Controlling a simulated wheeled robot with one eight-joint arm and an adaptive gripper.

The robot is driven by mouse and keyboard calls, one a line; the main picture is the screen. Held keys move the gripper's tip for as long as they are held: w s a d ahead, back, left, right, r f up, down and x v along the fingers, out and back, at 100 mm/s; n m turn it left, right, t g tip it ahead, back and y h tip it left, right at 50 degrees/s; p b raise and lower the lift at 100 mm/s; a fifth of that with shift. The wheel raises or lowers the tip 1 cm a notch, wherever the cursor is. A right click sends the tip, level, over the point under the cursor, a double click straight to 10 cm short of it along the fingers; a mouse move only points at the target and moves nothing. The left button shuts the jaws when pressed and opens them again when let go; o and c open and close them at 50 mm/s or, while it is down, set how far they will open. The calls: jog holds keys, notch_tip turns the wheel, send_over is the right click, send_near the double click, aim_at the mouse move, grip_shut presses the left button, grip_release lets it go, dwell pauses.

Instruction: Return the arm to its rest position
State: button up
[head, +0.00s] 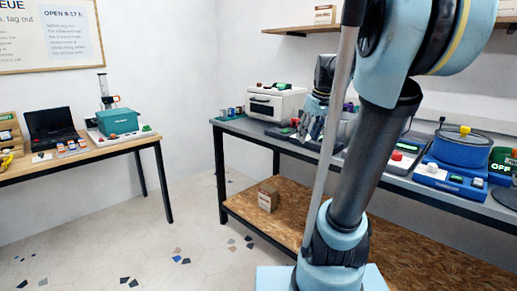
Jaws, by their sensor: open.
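My arm rises from its light blue base at the lower right, and its upper part leaves the top of the head view. My gripper (309,126) shows to the left of my arm links, pointing down in front of the grey workbench (245,127). Its jaws are open, and I see nothing held in them. The thin pole in front partly hides the wrist. From this one view I cannot tell how far the fingertips are from the bench.
A white boxy machine (276,103) stands behind the gripper. A blue machine with a round pot (461,148) is at right. A small box (268,197) sits on the lower shelf (400,258). The wooden table (90,154) at left holds a laptop (50,126). The floor between is clear.

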jog(key=s+f+m+h, duration=0.1)
jog(key=s+f+m, duration=0.4)
jog(key=s+f, duration=1.4)
jog(key=s, duration=0.3)
jog(key=shift+f+h, duration=0.4)
